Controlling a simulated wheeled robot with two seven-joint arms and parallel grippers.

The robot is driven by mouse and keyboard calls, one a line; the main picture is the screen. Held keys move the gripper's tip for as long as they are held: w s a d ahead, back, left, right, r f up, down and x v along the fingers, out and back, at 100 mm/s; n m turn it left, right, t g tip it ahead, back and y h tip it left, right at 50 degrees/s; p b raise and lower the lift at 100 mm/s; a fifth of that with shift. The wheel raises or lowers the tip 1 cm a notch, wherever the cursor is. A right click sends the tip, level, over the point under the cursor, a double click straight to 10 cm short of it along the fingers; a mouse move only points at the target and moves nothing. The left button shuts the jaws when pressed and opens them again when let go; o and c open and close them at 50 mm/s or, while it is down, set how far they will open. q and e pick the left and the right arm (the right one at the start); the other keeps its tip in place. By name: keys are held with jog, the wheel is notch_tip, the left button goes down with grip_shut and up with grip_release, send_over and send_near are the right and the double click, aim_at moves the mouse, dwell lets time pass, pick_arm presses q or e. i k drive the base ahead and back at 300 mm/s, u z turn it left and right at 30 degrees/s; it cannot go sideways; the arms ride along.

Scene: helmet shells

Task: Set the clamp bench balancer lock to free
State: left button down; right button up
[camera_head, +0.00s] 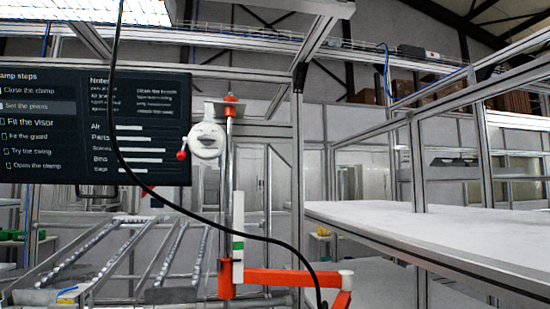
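The balancer (206,141) is a round white-grey body hanging beside an upright metal post, just right of the dark screen. A small red knob (181,155) on a short lever sticks out at its lower left; this may be the lock. Any lock markings are too small to read. The post has a red cap (231,98) at the top and an orange jointed arm (290,278) at the bottom. A white strip with a green band (238,245) runs along the lower post. Neither of my grippers is in view.
A dark screen (60,130) with a step list stands at the left. A black cable (200,211) hangs across the front. Roller rails (95,255) lie at the lower left. A white bench top (440,235) with a metal frame takes the right side.

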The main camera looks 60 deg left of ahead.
aim_at(181, 155)
jog(key=z, duration=0.3)
jog(key=k, duration=0.9)
jog(key=u, duration=0.45)
